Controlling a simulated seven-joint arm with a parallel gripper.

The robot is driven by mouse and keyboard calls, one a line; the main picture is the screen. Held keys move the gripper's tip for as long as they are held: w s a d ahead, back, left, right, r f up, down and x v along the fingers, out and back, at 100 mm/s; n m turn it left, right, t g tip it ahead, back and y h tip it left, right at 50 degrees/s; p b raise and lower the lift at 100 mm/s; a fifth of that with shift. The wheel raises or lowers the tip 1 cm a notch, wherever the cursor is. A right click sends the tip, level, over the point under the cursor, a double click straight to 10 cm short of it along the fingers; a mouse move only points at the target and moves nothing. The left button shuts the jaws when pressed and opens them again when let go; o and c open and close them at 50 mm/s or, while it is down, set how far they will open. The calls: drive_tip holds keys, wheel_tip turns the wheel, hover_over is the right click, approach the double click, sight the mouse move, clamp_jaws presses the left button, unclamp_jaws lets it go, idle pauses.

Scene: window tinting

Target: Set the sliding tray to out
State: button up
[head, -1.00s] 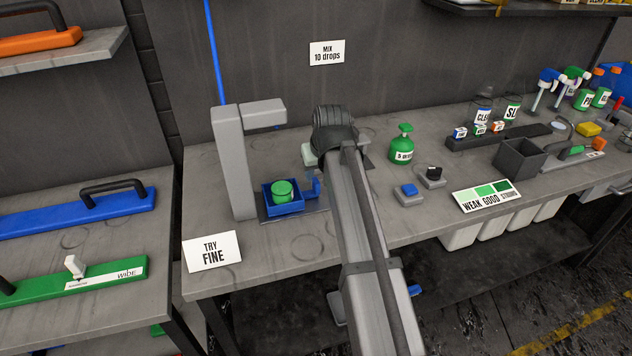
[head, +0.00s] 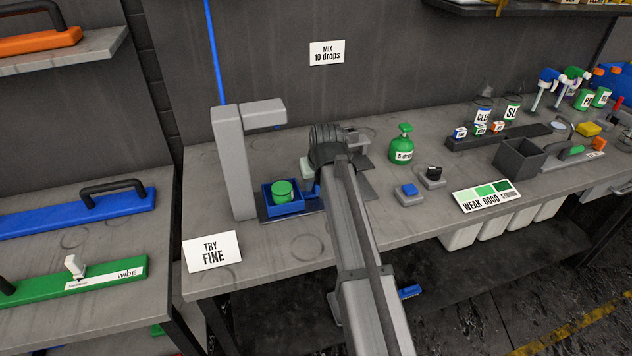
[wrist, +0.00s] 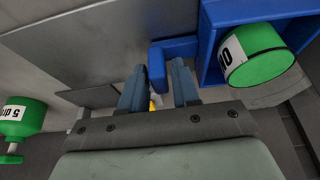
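The sliding tray (head: 268,203) is a small blue box on a dark flat base beside the grey stand, at the left of the bench. It holds a green round container (head: 282,190). In the wrist view the blue tray (wrist: 211,38) is at upper right, and its blue handle (wrist: 157,68) sticks out to the left with a bent end. My gripper (wrist: 158,80) is open, with one finger on each side of the handle's end and narrow gaps visible. In the head view my arm hides the fingers and most of the handle.
The grey stand (head: 232,165) rises behind the tray, with an arm overhanging at the top. A green pump bottle (head: 402,147) and a blue button (head: 409,190) are to the right. A "TRY FINE" card (head: 212,251) stands at the front left. The bench before the tray is clear.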

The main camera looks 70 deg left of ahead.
clamp_jaws()
drive_tip(key=w, duration=1.3)
drive_tip(key=shift+o, duration=1.4)
unclamp_jaws()
drive_tip(key=shift+w, duration=0.1)
